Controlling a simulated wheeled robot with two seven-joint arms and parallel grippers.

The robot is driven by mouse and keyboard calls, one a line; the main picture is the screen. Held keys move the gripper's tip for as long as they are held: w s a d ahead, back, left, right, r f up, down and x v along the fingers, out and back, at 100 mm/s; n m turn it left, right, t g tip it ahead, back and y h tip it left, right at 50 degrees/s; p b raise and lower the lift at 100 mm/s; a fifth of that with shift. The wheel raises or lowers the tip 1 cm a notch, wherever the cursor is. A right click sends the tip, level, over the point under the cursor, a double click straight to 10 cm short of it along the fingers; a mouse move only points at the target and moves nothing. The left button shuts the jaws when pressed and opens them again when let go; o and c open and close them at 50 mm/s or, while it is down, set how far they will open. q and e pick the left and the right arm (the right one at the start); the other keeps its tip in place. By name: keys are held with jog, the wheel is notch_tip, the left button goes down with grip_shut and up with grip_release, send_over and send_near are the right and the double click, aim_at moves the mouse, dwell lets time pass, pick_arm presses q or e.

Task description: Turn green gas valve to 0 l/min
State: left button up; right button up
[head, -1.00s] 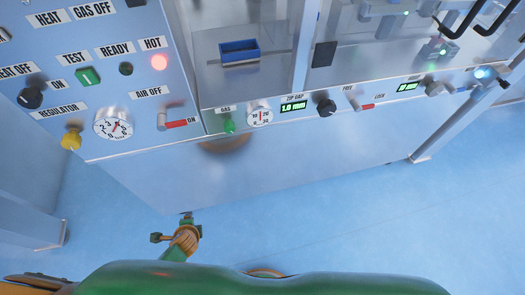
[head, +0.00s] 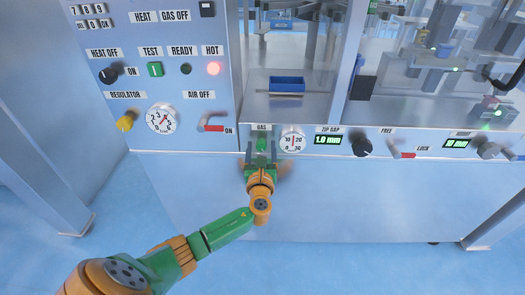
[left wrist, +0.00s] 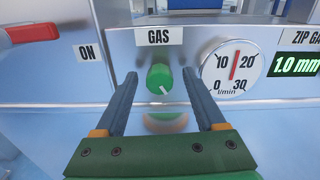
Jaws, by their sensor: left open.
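The green gas valve (left wrist: 160,77) is a round knob under the GAS label on the machine's front panel. In the head view the valve (head: 262,145) is partly hidden by my gripper. The round l/min gauge (left wrist: 232,67) is right of the valve, its red needle nearly upright, between 10 and 20. My left gripper (left wrist: 158,92) is open, with its fingers on either side of the valve, apart from it in the picture. Contact is not visible. My right gripper is not in view.
The red AIR lever (head: 213,125) is left of the valve. The ZIP GAP display (head: 328,140) and a black knob (head: 361,146) are to the right. A blue tray (head: 287,85) sits inside the machine above. The floor in front is clear.

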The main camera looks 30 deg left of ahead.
pick_arm(q)
jog(key=shift+f, duration=0.1)
grip_shut()
jog(key=shift+n, duration=0.3)
